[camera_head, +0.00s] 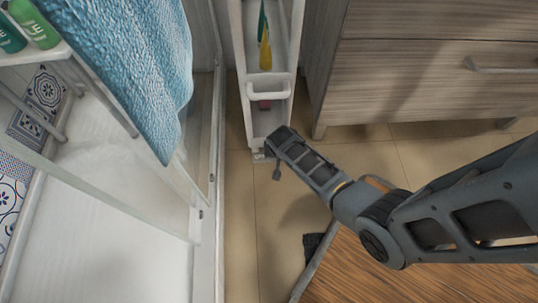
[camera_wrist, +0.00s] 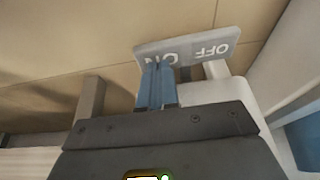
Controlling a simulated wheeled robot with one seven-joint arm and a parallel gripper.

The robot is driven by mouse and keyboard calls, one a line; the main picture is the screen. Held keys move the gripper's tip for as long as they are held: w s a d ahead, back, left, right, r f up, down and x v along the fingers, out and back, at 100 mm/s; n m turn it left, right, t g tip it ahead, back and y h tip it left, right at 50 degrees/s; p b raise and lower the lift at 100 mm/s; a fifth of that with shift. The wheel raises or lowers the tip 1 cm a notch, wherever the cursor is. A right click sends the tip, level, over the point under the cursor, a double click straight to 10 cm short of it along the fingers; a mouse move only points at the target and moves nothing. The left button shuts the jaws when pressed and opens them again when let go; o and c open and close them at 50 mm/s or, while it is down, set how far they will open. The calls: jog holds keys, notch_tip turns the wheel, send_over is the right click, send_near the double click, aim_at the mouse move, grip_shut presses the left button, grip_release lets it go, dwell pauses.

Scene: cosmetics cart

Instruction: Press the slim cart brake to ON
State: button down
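The slim white cart (camera_head: 268,92) stands in the gap between the shower frame and the wooden cabinet. Its brake (camera_wrist: 187,46) shows in the wrist view as a grey plate with upside-down white ON and OFF labels. My gripper (camera_wrist: 157,66) has its two blue-grey fingers together, with nothing between them. The fingertips overlap the ON label and partly hide it; I cannot tell whether they touch it. In the head view my gripper (camera_head: 274,174) is at the cart's lower front end, and the brake is hard to make out there.
A wooden drawer cabinet (camera_head: 425,75) stands right of the cart. A shower frame (camera_head: 217,150) with a blue towel (camera_head: 130,60) is on the left. A wooden surface (camera_head: 385,280) lies at the bottom right.

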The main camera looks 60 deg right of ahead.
jog(key=shift+f, duration=0.25)
jog(key=shift+r, duration=0.2)
notch_tip(320, 180, up, 7)
jog(key=p, duration=0.6)
jog(key=shift+f+p, duration=0.1)
jog(key=shift+p, duration=0.2)
dwell(0.3)
